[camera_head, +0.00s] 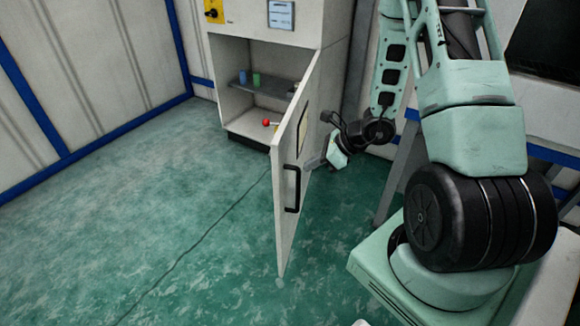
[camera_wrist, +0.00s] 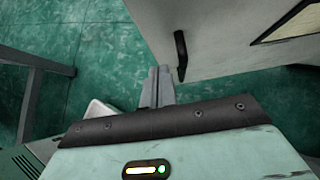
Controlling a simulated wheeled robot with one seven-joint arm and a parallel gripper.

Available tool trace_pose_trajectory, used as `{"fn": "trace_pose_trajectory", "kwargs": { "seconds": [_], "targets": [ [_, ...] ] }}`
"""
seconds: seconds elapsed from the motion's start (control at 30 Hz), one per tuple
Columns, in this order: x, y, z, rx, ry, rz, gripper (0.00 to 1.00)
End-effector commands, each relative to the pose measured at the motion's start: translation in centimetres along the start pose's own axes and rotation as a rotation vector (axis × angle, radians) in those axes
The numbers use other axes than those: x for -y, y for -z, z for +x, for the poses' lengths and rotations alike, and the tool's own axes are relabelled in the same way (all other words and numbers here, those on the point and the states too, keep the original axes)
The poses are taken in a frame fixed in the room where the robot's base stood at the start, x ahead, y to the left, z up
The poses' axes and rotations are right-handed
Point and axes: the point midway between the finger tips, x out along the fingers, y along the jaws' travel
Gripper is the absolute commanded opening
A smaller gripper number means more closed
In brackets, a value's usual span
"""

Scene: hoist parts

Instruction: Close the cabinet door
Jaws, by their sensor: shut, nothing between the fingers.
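The white cabinet (camera_head: 285,62) stands against the back wall with its lower compartment open. Its door (camera_head: 290,225) is swung far out, hinged on the right. A black bar handle (camera_head: 292,188) sits on the door's outer face near its free edge. My gripper (camera_head: 312,163) is beside this outer face, to the right of the handle, with its fingers shut and empty. The wrist view shows the closed fingers (camera_wrist: 157,82), the door (camera_wrist: 215,35) and the handle (camera_wrist: 181,55) just right of the fingertips. I cannot tell whether the fingers touch the door.
Inside the cabinet, a shelf (camera_head: 272,86) holds a blue cup (camera_head: 240,76) and a green cup (camera_head: 256,80). A red ball-like knob (camera_head: 266,122) shows lower down. Green floor (camera_head: 150,220) is open to the left. A grey frame leg (camera_wrist: 30,100) stands left in the wrist view.

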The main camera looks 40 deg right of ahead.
Motion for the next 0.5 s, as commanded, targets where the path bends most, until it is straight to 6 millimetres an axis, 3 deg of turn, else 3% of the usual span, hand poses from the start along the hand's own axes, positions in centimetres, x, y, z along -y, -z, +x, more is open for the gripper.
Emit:
{"fn": "trace_pose_trajectory", "kwargs": {
  "seconds": [0.13, 0.3, 0.5],
  "targets": [
    [-0.1, 0.1, 3.1, -0.001, -0.005, 0.0, 0.0],
    [-0.1, -2.0, 4.5, -0.001, -0.002, -0.004, 0.0],
    [0.0, -2.8, 5.4, 0.0, -0.001, -0.003, 0.0]
  ]
}}
